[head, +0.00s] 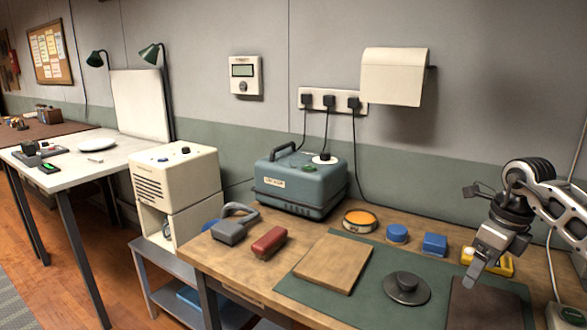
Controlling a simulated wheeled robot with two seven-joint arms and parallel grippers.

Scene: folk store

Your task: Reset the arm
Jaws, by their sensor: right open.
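My right gripper (483,262) shows at the right of the head view, at the end of my white and dark arm (545,190). It points down over the right part of the workbench (225,266). Its jaws are open and I see nothing held between them. A yellow device (498,263) lies on the bench behind the gripper and is partly hidden by it. My left gripper is not in view.
On the bench are a blue-grey machine (300,183), an orange-topped round tin (359,220), blue blocks (435,244), a red object (268,243), a wooden board (333,263) and a dark disc (407,287) on a green mat (375,300). A white table (70,160) stands left.

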